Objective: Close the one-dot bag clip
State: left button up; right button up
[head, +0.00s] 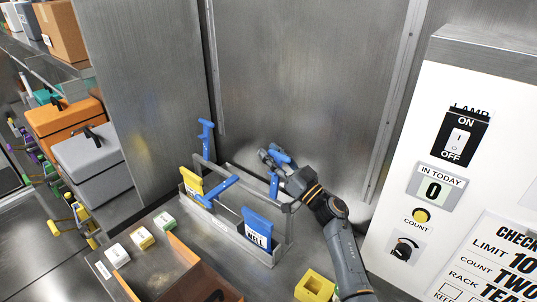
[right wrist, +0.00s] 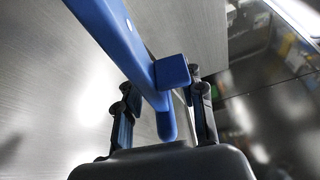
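A blue bag clip (head: 280,157) stands raised beside my right gripper at the back right of the bag rack. In the right wrist view a blue clip arm (right wrist: 118,38) with one visible white dot runs down between the fingers of my right gripper (right wrist: 164,115). The fingers are apart, with gaps on both sides of the clip. In the head view my right gripper (head: 272,166) is small and partly merges with the clip. Another blue clip (head: 205,138) stands raised at the left, and one (head: 217,190) lies across the rack. My left gripper is not in view.
The grey rack (head: 225,238) holds a yellow bag (head: 192,185) and a blue bag (head: 257,228). A yellow block (head: 314,286) with a hole sits in front. Several small labelled blocks (head: 142,238) stand at left. A white control panel (head: 450,130) rises at right.

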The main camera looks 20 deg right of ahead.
jog(key=shift+x, duration=0.8)
grip_shut()
